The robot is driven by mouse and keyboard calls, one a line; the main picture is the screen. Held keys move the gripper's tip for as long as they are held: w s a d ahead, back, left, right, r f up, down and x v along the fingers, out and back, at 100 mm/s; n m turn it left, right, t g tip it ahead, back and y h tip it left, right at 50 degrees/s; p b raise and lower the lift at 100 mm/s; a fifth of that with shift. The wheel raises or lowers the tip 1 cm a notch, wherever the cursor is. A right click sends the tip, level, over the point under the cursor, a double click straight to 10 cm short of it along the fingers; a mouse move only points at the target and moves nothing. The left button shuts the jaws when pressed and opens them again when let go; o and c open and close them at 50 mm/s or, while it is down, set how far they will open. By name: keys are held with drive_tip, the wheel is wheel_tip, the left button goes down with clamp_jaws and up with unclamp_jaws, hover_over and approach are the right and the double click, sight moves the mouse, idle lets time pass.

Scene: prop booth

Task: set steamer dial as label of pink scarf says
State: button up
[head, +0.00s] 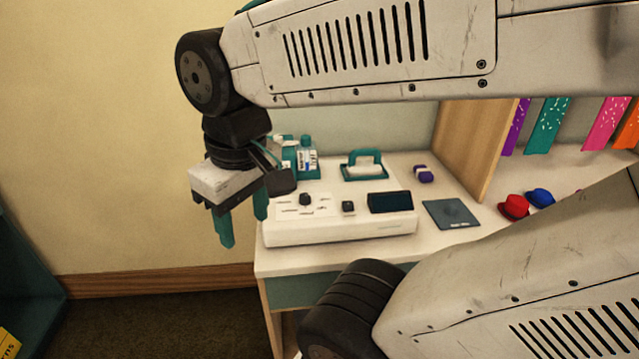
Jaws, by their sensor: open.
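The steamer (340,226) is a white box on the table, with a black dial (305,199) on its left panel, a small black button (348,207) and a dark screen (390,202). The marks around the dial are too small to read. A pink scarf (607,122) with light specks hangs at the upper right; no label on it can be made out. My gripper (242,224) has teal fingers pointing down. It is open and empty, left of the steamer and apart from the dial.
Teal bottles (305,158), a teal-handled iron-like thing (363,165), a purple roll (422,174) and a dark flat pad (450,213) share the table. A wooden partition (478,145) stands right of them. Red (514,207) and blue (540,198) hats lie beyond it. Purple, teal and orange scarves hang nearby.

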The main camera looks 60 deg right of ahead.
drive_tip(key=w+d, duration=0.5)
drive_tip(key=m+g, duration=0.1)
hover_over(305, 196)
wheel_tip(305, 196, down, 11)
drive_tip(key=shift+w+f, duration=0.1)
drive_tip(key=shift+f, duration=0.05)
drive_tip(key=shift+d+f, duration=0.15)
drive_tip(key=shift+f, duration=0.15)
wheel_tip(305, 196, down, 7)
drive_tip(key=shift+f, duration=0.1)
